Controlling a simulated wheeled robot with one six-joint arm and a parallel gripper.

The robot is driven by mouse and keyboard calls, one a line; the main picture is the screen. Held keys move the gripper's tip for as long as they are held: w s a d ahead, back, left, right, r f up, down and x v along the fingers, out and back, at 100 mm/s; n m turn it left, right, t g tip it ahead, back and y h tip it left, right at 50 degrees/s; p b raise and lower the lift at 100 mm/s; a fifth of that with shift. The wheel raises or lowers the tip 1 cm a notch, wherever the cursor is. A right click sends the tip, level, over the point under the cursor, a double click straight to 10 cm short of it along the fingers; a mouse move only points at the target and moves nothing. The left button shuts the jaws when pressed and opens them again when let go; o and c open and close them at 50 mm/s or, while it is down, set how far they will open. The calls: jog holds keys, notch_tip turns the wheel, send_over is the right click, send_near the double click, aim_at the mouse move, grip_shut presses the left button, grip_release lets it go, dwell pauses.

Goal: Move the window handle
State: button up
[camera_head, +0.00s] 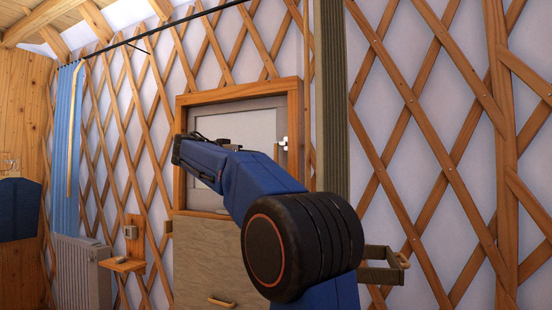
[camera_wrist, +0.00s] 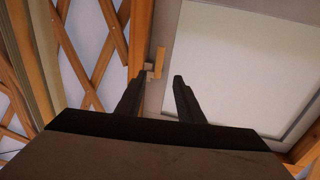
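The window (camera_head: 236,125) has a wooden frame and a pale pane, and is set in the lattice wall. Its handle (camera_head: 284,145) is a small, bright fitting at the right side of the frame. In the wrist view, the handle (camera_wrist: 159,62) is a tan bar on a small mount beside the wooden frame. My gripper (camera_wrist: 159,77) is open, with two dark fingers apart. The handle shows beyond the fingertips, in line with the gap between them. Nothing is visibly held. In the head view my blue arm covers part of the window, and the fingertips cannot be made out.
A small wall shelf (camera_head: 122,264), a radiator (camera_head: 82,272) and a blue curtain (camera_head: 66,150) are to the left. A wooden bracket (camera_head: 383,272) juts out at the lower right.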

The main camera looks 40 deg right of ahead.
aim_at(275, 156)
jog(key=w+d, duration=0.1)
jog(key=d, duration=0.4)
jog(key=w+d, duration=0.1)
jog(key=d, duration=0.5)
jog(key=w+d, duration=0.1)
jog(key=d, duration=0.5)
jog(key=shift+w, duration=0.2)
grip_shut()
